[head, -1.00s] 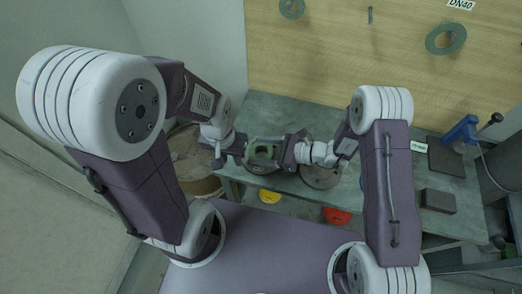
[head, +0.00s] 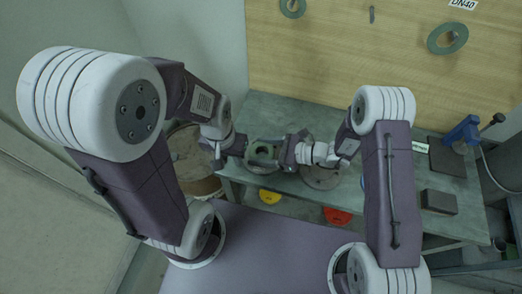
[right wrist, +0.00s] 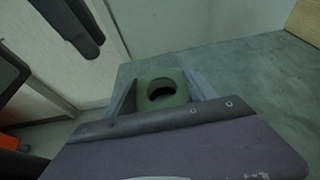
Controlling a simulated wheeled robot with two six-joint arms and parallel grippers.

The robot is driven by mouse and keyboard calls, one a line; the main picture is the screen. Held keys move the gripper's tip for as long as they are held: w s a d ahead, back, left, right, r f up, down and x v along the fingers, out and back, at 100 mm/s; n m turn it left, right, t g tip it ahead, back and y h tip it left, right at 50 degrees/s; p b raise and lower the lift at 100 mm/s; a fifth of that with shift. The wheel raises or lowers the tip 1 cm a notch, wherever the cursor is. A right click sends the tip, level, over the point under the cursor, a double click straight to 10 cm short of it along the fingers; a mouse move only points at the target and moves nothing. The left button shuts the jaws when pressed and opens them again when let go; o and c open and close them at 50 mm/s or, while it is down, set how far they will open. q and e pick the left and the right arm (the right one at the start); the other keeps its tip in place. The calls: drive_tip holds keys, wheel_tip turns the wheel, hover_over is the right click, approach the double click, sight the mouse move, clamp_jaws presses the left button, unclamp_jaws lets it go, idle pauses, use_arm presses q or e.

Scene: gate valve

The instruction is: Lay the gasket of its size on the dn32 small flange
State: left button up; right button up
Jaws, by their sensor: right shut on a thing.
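My right gripper (head: 266,151) reaches in from the right over the bench's left part. It is shut on a green piece with a round hole, which looks like a gasket (right wrist: 148,79). In the right wrist view the piece sits between the two grey fingers (right wrist: 160,88). My left gripper (head: 238,145) is just left of the right one, low over the bench; its fingers are too small and dark to read. The dn32 small flange cannot be made out apart from the held piece; it may be hidden under the grippers.
A grey-green bench (head: 300,112) stands against a wooden board (head: 350,60) with green rings (head: 447,38) hanging on it. A round grey disc (head: 322,178) is right of the grippers. A blue vise-like tool (head: 462,132) and black block (head: 438,201) are farther right. A drum (head: 187,150) stands left.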

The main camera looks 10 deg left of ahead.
drive_tip(key=shift+s+d+f, duration=0.2)
drive_tip(key=shift+s+f, duration=0.1)
drive_tip(key=shift+f, duration=0.4)
drive_tip(key=o, duration=1.4)
drive_tip(key=shift+w, duration=0.1)
drive_tip(key=shift+d, duration=0.15)
drive_tip(key=v, duration=0.6)
drive_tip(key=r+b+v, duration=0.1)
drive_tip(key=v, duration=0.2)
drive_tip(key=shift+w+a, duration=0.25)
drive_tip(key=shift+r, duration=0.2)
